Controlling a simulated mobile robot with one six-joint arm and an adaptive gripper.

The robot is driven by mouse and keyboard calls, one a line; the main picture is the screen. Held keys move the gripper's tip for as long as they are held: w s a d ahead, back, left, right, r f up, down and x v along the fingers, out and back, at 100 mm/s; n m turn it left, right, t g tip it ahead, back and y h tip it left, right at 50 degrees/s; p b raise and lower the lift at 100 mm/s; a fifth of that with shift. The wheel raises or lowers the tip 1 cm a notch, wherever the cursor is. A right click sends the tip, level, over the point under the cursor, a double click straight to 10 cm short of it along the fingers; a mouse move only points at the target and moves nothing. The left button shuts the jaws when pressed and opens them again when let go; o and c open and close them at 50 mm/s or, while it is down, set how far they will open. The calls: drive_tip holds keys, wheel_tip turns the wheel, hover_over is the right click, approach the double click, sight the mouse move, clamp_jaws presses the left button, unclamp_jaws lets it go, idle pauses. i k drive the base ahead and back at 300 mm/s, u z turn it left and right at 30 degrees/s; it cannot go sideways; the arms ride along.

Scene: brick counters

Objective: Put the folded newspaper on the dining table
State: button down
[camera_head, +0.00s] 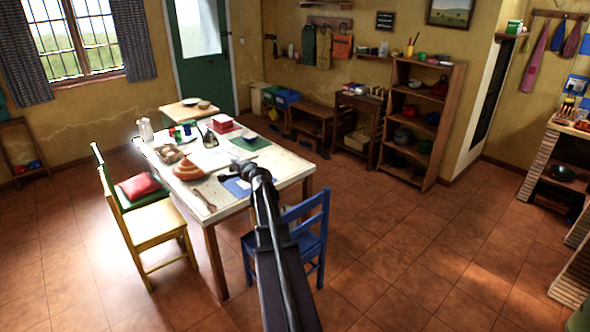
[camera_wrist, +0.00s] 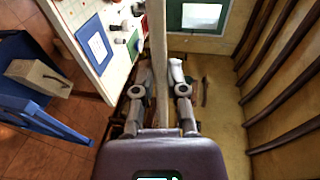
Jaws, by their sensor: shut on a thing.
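The dining table (camera_head: 292,167) has a white top with wooden legs and stands in the middle of the room in the head view. Its edge (camera_wrist: 113,84) shows at the upper left in the wrist view. My gripper (camera_wrist: 160,78) is shut on a pale, thin, flat thing seen edge-on, which looks like the folded newspaper (camera_wrist: 158,35). In the head view my gripper (camera_head: 259,173) appears in front of the table's right part. The newspaper cannot be made out there, and its height above the top is unclear.
The table holds a red-brown tagine-like pot (camera_head: 190,168), a blue mat (camera_head: 236,187), a green mat (camera_head: 250,143), a bowl and a red box (camera_head: 223,124). A blue chair (camera_head: 312,232) stands at the near right side, a yellow chair (camera_head: 158,232) at the left. Floor at right is clear.

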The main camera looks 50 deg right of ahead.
sight(278, 161)
drive_tip(key=z, duration=0.15)
drive_tip(key=k, duration=0.1)
drive_tip(key=z, duration=2.7)
drive_tip(key=i, duration=1.45)
drive_tip(key=u, duration=0.05)
